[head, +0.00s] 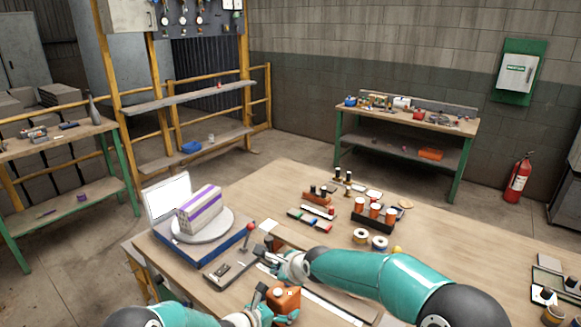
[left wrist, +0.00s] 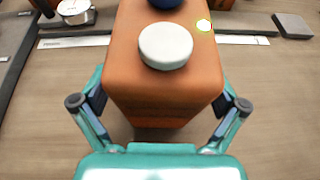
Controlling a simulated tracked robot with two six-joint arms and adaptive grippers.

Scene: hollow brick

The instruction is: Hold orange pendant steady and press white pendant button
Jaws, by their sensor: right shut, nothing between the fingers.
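The orange pendant (head: 287,301) stands at the near edge of the workbench. In the left wrist view the orange pendant (left wrist: 125,75) fills the middle, with the round white button (left wrist: 166,46) facing the camera and a dark blue button (left wrist: 165,3) beyond it. My left gripper (left wrist: 160,95) has a finger against each side of the pendant's body; it is shut on it. In the head view my left gripper (head: 266,298) is partly hidden by the pendant. My right gripper (head: 268,257) is shut and empty, beyond the pendant and apart from it.
A turntable (head: 205,224) with a purple-striped hollow brick (head: 200,208) stands on the bench's left. A joystick box (head: 231,268) is left of my right gripper. Orange-lidded jars (head: 375,211) and tape rolls (head: 361,236) stand farther back.

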